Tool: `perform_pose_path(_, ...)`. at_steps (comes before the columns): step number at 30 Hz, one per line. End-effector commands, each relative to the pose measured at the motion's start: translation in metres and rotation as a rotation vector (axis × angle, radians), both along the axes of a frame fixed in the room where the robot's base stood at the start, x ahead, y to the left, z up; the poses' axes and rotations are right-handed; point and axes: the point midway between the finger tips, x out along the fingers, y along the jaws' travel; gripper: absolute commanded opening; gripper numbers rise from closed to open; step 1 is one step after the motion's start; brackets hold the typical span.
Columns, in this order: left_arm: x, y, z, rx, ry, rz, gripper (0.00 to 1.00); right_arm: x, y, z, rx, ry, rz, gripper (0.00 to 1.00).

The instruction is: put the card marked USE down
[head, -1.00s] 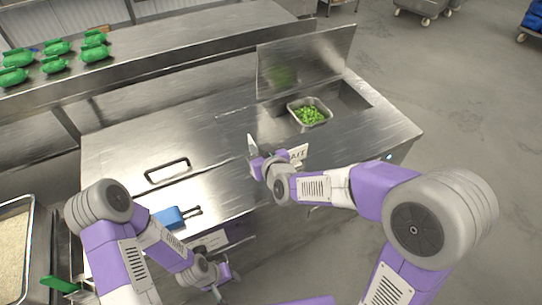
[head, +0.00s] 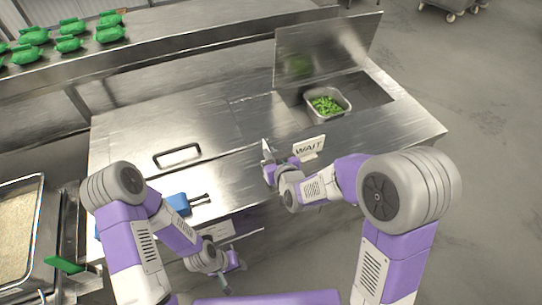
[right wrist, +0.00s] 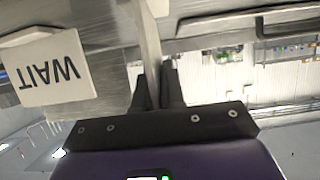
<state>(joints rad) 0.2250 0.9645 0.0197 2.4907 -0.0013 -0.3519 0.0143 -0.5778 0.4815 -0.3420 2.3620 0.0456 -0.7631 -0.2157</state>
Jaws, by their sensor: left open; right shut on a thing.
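A thin pale card (head: 266,147) stands upright in my right gripper (head: 268,163), seen nearly edge-on; no marking on it can be read. In the right wrist view, the fingers (right wrist: 158,85) are shut on this pale card (right wrist: 150,35). The gripper is at the counter's front edge; whether the card touches the steel is unclear. A white card marked WAIT (head: 309,148) stands just right of that gripper, and shows upside down in the right wrist view (right wrist: 48,70). My left gripper (head: 232,272) is open and empty, low in front of the counter.
The steel counter (head: 215,125) is mostly clear. A tub of green pieces (head: 327,104) sits in an opening before a raised lid (head: 325,50). A blue-handled tool (head: 180,204) lies at the front left. A rice tray (head: 38,215) is far left; green bags (head: 70,35) line the shelf.

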Motion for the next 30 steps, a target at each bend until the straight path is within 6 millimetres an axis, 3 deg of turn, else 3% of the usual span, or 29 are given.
perform_pose_path(8,0.000,0.000,-0.004,0.000,0.000,0.000,0.41,0.000,0.000,-0.002,0.000,-0.001,0.000,0.00)
perform_pose_path(9,0.000,0.000,-0.004,0.000,0.000,0.000,0.41,0.000,0.000,-0.003,0.000,-0.001,0.000,0.10)
perform_pose_path(14,0.000,0.000,-0.003,0.000,0.000,0.000,0.41,0.000,0.000,-0.002,0.000,0.000,0.000,0.34)
perform_pose_path(23,0.000,0.000,-0.002,0.000,0.000,0.000,0.41,0.000,0.000,0.000,-0.001,0.000,0.000,0.34)
perform_pose_path(30,0.000,0.000,0.007,0.000,0.000,0.000,0.41,-0.008,-0.002,0.014,0.001,-0.002,0.012,0.34)
